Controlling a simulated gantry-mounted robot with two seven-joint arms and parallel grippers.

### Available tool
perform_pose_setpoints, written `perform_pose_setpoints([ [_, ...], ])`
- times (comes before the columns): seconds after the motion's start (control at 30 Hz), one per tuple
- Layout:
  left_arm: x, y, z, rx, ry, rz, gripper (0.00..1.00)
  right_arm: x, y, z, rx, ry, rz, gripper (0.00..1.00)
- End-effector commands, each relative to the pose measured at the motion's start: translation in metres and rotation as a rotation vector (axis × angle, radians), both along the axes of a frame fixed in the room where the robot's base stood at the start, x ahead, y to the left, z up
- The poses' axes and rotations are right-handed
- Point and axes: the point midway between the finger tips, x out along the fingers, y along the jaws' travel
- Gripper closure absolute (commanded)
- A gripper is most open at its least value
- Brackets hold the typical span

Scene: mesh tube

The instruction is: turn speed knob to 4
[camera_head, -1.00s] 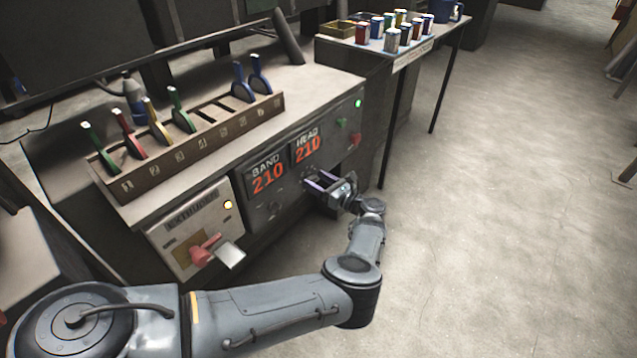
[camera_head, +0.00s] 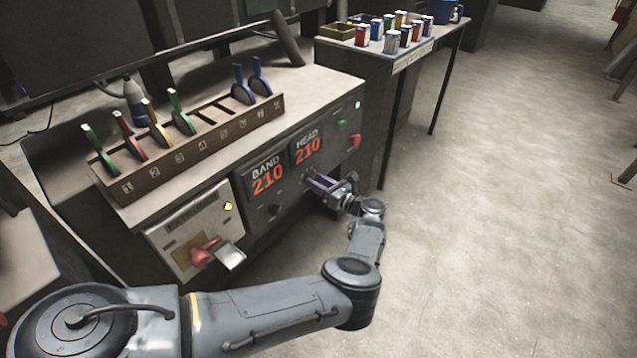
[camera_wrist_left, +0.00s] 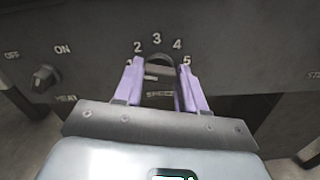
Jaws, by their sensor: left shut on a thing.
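The speed knob (camera_wrist_left: 158,66) is a dark round knob on the front panel, under the printed numbers 2, 3, 4 and 5 in the left wrist view. My left gripper (camera_wrist_left: 160,80) has its purple fingers on either side of the knob and is shut on it. The fingers cover parts of the scale, and I cannot tell which number the knob points to. In the head view my left gripper (camera_head: 322,184) reaches the panel below the HEAD display, hiding the knob. My right gripper is not in view.
The heat knob (camera_wrist_left: 43,80) sits left of the speed knob, by OFF and ON. BAND (camera_head: 267,179) and HEAD (camera_head: 307,149) displays read 210. Green (camera_head: 342,125) and red (camera_head: 354,141) buttons are to the right. Open floor lies right.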

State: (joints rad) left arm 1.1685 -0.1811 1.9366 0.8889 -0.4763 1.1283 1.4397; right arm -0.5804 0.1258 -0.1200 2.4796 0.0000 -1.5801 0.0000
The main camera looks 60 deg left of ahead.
Motion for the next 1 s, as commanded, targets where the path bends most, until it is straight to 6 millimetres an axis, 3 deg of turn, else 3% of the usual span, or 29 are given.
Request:
perform_pose_setpoints([
  [1.0,0.004,0.002,-0.003,-0.289,0.854,0.001,0.90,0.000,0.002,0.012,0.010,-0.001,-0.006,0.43],
])
